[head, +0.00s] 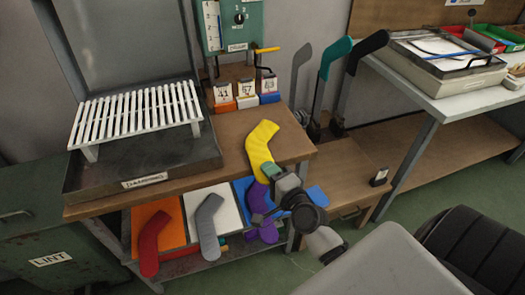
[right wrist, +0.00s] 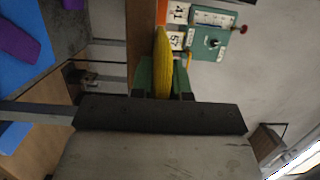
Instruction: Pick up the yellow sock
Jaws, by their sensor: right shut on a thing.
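The yellow sock (head: 262,146) shows in the head view above the front right part of the wooden bench, its lower end at my right gripper (head: 270,172). In the right wrist view the yellow sock (right wrist: 164,65) stands edge-on between the green fingers of my right gripper (right wrist: 164,82), which is shut on it. In the head view the gripper body hides part of the purple socks behind it. My left gripper is not in view.
A red sock (head: 149,242), a grey sock (head: 207,228) and purple socks (head: 257,200) lie on coloured sheets on the lower shelf. A slatted white rack (head: 140,112) stands in a dark tray on the bench. Teal (head: 337,56) and black (head: 368,46) sock shapes stand upright at the right.

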